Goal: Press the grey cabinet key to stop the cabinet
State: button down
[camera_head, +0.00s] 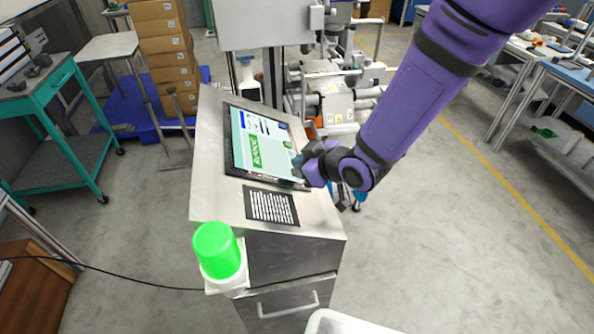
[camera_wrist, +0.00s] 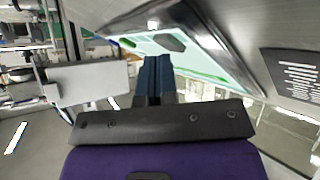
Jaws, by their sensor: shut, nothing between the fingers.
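The cabinet (camera_head: 285,245) is a grey metal console with a tilted touchscreen (camera_head: 240,150) on its sloped top. The screen shows a green banner (camera_head: 262,152) that seems to read "RUNNING". My gripper (camera_head: 298,162) is shut and empty at the right edge of the screen. In the wrist view its dark blue fingertips (camera_wrist: 152,62) point at the screen. A flat grey key (camera_wrist: 168,42) shows on the screen just beyond the fingertips, and they partly cover it. I cannot tell whether they touch it. In the head view my gripper largely hides that part.
A lit green lamp (camera_head: 217,250) stands on the cabinet's front left corner. A printed black label (camera_head: 271,206) lies below the screen. A teal cart (camera_head: 75,165) and stacked cardboard boxes (camera_head: 162,50) stand to the left. The floor at right is clear.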

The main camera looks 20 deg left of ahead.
jog(key=shift+a+f, duration=0.1)
jog(key=shift+f, duration=0.05)
dwell(0.6)
jog(key=shift+w+d+r, duration=0.15)
jog(key=shift+d+r, duration=0.25)
jog(key=shift+r, duration=0.35)
jog(key=shift+w+d+r, duration=0.2)
jog(key=shift+d+r, duration=0.15)
jog(key=shift+r, duration=0.35)
jog(key=shift+w+d+r, duration=0.25)
jog(key=shift+d+r, duration=0.1)
jog(key=shift+r, duration=0.4)
jog(key=shift+w+d+r, duration=0.2)
jog(key=shift+d+r, duration=0.15)
jog(key=shift+r, duration=0.35)
